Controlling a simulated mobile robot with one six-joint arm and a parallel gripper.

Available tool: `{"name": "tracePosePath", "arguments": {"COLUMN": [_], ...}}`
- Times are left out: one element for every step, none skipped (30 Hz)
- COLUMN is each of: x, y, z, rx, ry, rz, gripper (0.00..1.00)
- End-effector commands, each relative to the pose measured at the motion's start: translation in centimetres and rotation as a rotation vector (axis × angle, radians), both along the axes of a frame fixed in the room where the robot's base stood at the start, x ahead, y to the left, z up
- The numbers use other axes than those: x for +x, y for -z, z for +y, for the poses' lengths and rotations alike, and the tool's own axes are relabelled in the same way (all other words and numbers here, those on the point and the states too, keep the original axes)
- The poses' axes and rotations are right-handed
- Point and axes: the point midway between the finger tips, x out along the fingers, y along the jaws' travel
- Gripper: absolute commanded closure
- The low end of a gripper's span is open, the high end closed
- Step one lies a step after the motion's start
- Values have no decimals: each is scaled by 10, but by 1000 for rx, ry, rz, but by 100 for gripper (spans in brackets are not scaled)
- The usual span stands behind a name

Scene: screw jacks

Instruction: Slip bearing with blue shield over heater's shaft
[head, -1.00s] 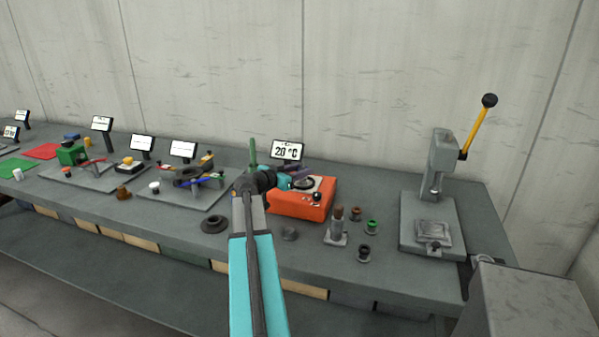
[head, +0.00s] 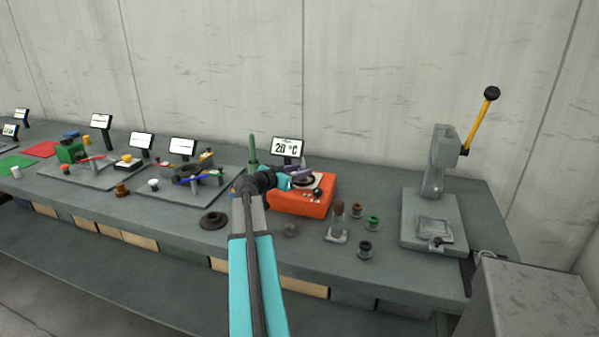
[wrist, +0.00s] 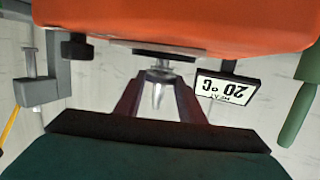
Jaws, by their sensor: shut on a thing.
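The heater (head: 302,205) is an orange box in the head view, with a small screen (head: 288,147) reading 20 °C behind it. Its orange body (wrist: 190,18) fills the top of the upside-down wrist view. A silver, tapered shaft (wrist: 158,92) shows between my fingers there. My gripper (head: 304,173) is low over the heater's top, its dark purple fingers (wrist: 160,66) closed in on a thin dark piece close to the shaft's base. This piece seems to be the bearing (wrist: 165,57). Its blue shield cannot be made out, nor whether it is around the shaft or beside it.
Right of the heater stand a small post on a base (head: 337,222) and several small bearings, including one with green (head: 373,222). A press (head: 437,190) with a yellow lever stands farther right. A dark ring (head: 213,221) lies left of my arm.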

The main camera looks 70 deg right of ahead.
Motion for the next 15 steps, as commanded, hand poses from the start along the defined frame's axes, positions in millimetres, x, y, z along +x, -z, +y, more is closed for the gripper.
{"name": "tracePosePath", "arguments": {"x": [0,0,0,0,0,0,0,0,0,0,0,0,0,0,0], "y": [0,0,0,0,0,0,0,0,0,0,0,0,0,0,0], "z": [0,0,0,0,0,0,0,0,0,0,0,0,0,0,1], "rx": [-1,-1,-1,-1,-1,-1,0,0,0,0,0,0,0,0,0], "ry": [0,0,0,0,0,0,0,0,0,0,0,0,0,0,0], "rz": [0,0,0,0,0,0,0,0,0,0,0,0,0,0,0], "gripper": [63,57,51,46,42,42,42,42,42,42,42,42,42,42,42]}}
